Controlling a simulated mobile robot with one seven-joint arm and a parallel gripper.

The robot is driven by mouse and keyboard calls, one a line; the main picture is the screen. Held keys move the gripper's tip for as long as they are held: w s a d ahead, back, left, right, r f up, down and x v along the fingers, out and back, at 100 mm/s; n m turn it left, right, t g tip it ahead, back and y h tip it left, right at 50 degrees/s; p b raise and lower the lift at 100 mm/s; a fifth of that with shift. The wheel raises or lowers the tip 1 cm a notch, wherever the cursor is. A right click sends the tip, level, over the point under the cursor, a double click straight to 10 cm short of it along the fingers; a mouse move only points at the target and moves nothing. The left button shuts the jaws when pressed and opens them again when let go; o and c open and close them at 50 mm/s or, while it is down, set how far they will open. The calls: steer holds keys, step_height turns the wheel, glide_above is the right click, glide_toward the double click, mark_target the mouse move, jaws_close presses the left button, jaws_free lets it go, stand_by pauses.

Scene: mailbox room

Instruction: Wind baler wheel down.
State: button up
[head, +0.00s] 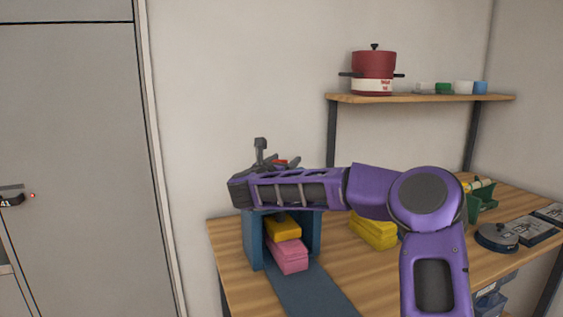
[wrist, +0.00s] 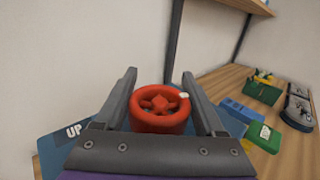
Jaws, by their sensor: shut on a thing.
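The red baler wheel (wrist: 160,103) sits between the two fingers of my gripper (wrist: 159,92) in the wrist view. It has spokes and a small pale knob on its right rim. The gripper is shut on the wheel from above. In the head view my purple arm hides most of the wheel, and only a sliver of red (head: 281,162) shows. The blue baler frame (head: 252,240) stands on the table below the arm. A label reading "UP" (wrist: 74,131) is on the blue top at left.
The wooden table (head: 375,285) also holds a yellow stack (head: 373,231) and a dark round object (head: 497,238) at right. A shelf (head: 425,98) above bears a red pot (head: 374,72) and cups. A grey door (head: 75,150) is at left.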

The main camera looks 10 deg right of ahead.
steer(key=m+g+h, duration=0.4)
steer(key=g, duration=0.1)
steer(key=s+m+g+h, duration=0.1)
steer(key=m+g+h, duration=0.1)
steer(key=shift+s+d+m+h, duration=0.1)
steer(key=shift+d+m+h, duration=0.2)
steer(key=shift+d, duration=0.1)
steer(key=shift+s+d+r+m+g+h+p, duration=0.2)
steer(key=shift+m+g+p, duration=0.25)
steer(key=shift+g, duration=0.35)
steer(key=shift+s+a+f+m+g+h+p, duration=0.1)
steer(key=shift+m+g+h+p, duration=0.15)
steer(key=shift+m+g+p, duration=0.4)
steer(key=shift+s+d+r+m+g+h+p, duration=0.15)
steer(key=shift+m+g+h+p, duration=0.15)
steer(key=shift+g, duration=0.65)
steer(key=shift+f+g, duration=0.15)
steer(key=shift+g, duration=0.15)
steer(key=shift+s+d+f+m+g+p, duration=0.1)
steer(key=shift+s+m+g+p, duration=0.05)
steer(key=shift+m+g+p, duration=0.7)
steer(key=o, duration=1.3)
steer(key=shift+o, duration=0.2)
